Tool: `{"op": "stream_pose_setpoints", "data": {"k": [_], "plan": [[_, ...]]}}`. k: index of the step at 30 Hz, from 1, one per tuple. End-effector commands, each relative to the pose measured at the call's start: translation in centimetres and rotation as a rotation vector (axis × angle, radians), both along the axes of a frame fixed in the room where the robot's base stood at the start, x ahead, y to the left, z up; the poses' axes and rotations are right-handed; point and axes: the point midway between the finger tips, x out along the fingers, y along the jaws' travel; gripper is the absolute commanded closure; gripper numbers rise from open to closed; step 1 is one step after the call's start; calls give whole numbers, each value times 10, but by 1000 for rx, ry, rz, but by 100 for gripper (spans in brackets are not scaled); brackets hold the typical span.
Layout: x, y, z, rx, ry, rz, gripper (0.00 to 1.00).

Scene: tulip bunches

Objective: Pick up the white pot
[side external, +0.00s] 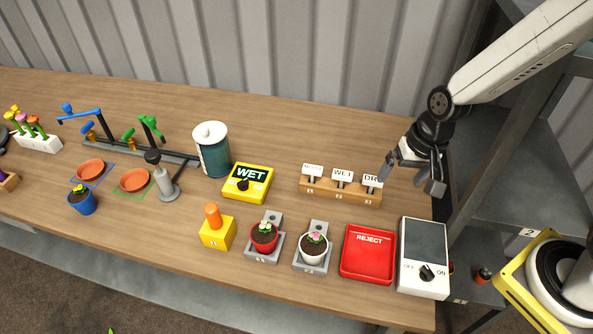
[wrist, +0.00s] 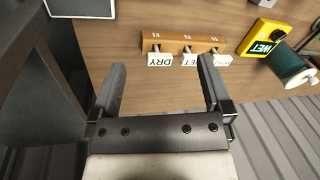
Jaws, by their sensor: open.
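The white pot (side external: 313,256) holds dark soil and a small plant with a pink flower. It stands upright on a grey stand (side external: 316,229) near the front edge of the table, between a red pot and the red tray. My gripper (side external: 413,176) is open and empty, raised over the right end of the table, up and to the right of the white pot. In the wrist view my gripper (wrist: 160,88) shows its two fingers apart with a wooden sign rack between and beyond them. The white pot does not show in the wrist view.
A red pot (side external: 264,236) stands just left of the white pot. The red REJECT tray (side external: 368,253) and a switch box (side external: 424,257) are to its right. The sign rack (side external: 340,192) stands behind. A yellow WET meter (side external: 248,183) and green canister (side external: 213,152) are farther left.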

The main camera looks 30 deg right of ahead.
Motion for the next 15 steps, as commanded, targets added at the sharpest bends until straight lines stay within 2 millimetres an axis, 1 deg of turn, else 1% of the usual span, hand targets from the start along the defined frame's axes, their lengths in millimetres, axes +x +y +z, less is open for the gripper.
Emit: {"op": "stream_pose_setpoints", "data": {"k": [1,9,12,15], "plan": [[4,13,-8,35,33,-76,0],[23,82,-44,205,220,-566,0],[27,106,-58,248,290,-732,0],[29,125,-70,280,349,-869,0]]}}
